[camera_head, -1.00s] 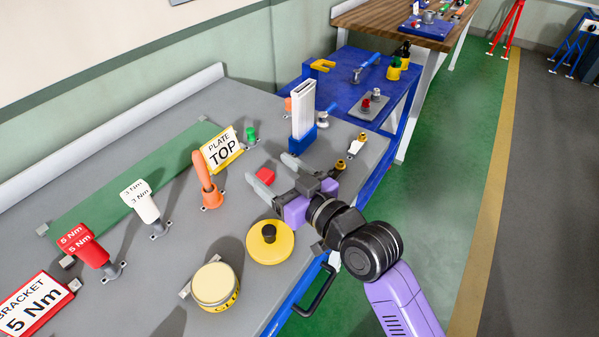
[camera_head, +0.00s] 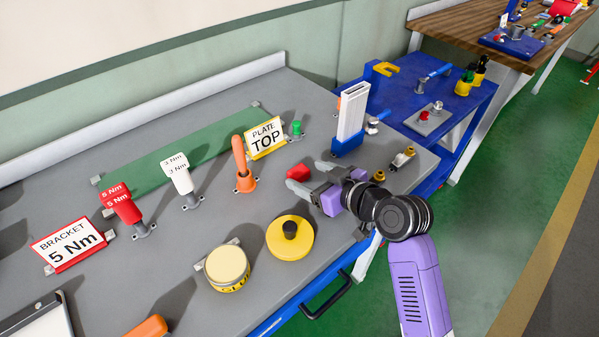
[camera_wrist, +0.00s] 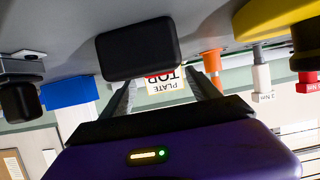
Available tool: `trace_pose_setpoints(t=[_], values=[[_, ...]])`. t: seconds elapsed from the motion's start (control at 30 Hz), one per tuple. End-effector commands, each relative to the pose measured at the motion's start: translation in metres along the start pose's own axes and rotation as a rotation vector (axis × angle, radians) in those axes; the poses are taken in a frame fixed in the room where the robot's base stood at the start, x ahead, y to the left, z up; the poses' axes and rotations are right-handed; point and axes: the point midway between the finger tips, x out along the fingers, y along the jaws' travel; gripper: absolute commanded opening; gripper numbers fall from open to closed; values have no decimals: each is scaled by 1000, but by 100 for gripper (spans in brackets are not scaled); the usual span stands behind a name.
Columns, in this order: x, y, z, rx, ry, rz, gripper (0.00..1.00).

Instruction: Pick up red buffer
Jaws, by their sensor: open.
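The red buffer appears to be the small red block (camera_head: 298,172) lying on the grey bench top, in front of the PLATE TOP sign (camera_head: 265,138). My gripper (camera_head: 304,175) is open, its two grey fingers pointing left at the block. The block lies at the mouth of the fingers; whether it is touched cannot be told. In the wrist view my open fingers (camera_wrist: 163,92) point at the upside-down sign. A little red shows there beside a dark rounded block, which hides most of what lies between the fingertips.
A yellow disc with a black knob (camera_head: 290,238) and a glue tin (camera_head: 227,268) stand in front. A white upright holder with a blue base (camera_head: 348,143) is behind my gripper. An orange tool (camera_head: 241,165) stands left of the red block. Brass-tipped parts (camera_head: 402,158) lie right.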

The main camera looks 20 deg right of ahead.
Motion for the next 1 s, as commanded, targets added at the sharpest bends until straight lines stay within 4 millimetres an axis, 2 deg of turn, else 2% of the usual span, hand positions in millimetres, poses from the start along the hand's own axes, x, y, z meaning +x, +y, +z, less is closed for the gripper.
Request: trace_pose_setpoints(t=[0.2,0.5,0.83,1.0], values=[[26,0,0,0,0,-1,71],[29,1,1,0,0,1,69],[29,1,1,0,0,1,5],[29,1,1,0,1,1,4]])
